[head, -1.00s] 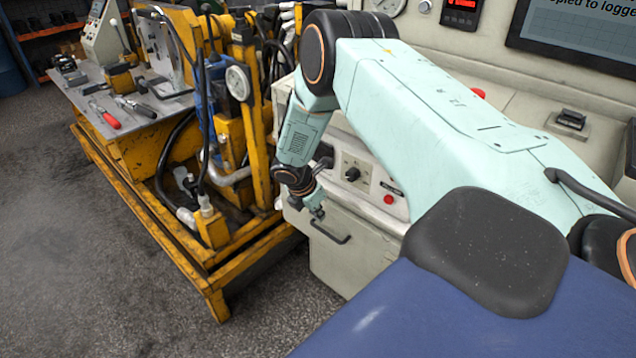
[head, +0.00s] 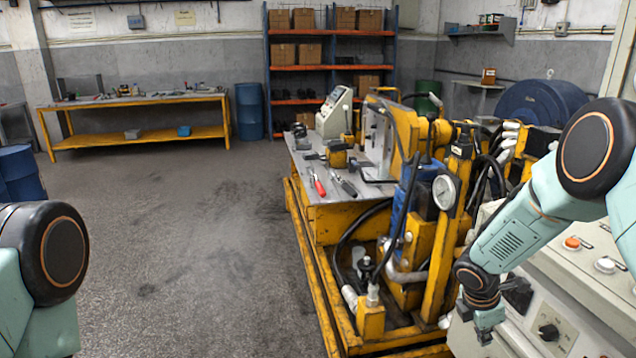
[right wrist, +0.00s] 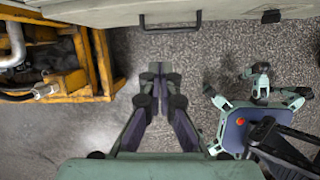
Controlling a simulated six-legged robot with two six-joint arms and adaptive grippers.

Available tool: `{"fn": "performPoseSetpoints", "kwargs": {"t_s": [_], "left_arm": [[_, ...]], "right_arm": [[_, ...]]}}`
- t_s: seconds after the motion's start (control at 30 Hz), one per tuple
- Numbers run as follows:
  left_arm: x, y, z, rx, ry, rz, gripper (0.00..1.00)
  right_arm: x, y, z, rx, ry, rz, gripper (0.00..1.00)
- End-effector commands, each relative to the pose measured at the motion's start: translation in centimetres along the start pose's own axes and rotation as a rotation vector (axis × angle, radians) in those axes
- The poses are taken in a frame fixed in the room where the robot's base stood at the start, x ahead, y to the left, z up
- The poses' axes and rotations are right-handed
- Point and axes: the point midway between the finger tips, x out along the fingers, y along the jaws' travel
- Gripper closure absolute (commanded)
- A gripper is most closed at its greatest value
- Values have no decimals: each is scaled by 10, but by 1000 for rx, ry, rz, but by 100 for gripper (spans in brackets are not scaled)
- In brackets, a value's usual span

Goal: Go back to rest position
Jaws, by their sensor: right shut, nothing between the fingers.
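My right gripper (head: 485,334) hangs at the end of the pale green right arm (head: 520,240), at the lower right of the head view. It points down in front of the control cabinet, left of its black knob (head: 549,332). In the right wrist view, my right gripper (right wrist: 158,73) has its dark fingers together, empty, above the grey floor. Part of my left arm (head: 45,260) shows at the left edge of the head view; its gripper is out of the picture.
The yellow hydraulic bench (head: 335,225), with hoses and a gauge, stands left of my right arm. The cabinet (right wrist: 200,12) with its handle runs along the top of the wrist view. Open floor (head: 190,230) lies between my left arm and the bench.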

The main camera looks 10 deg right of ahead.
Motion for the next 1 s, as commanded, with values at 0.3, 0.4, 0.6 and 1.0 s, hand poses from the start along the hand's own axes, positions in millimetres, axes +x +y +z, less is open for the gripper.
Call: {"fn": "performPoseSetpoints", "kwargs": {"t_s": [0.3, 0.4, 0.6, 1.0], "left_arm": [[1, 0, 0, 0, 0, 0, 100], [2, 0, 0, 0, 0, 0, 100], [4, 0, 0, 0, 0, 0, 100], [6, 0, 0, 0, -1, 0, 100]], "right_arm": [[7, -51, -138, 744, 443, -12, 100], [10, -91, -173, 998, 516, -84, 100], [14, -201, -205, 1473, 478, -216, 100], [10, -345, -200, 1577, 213, -331, 100]]}}
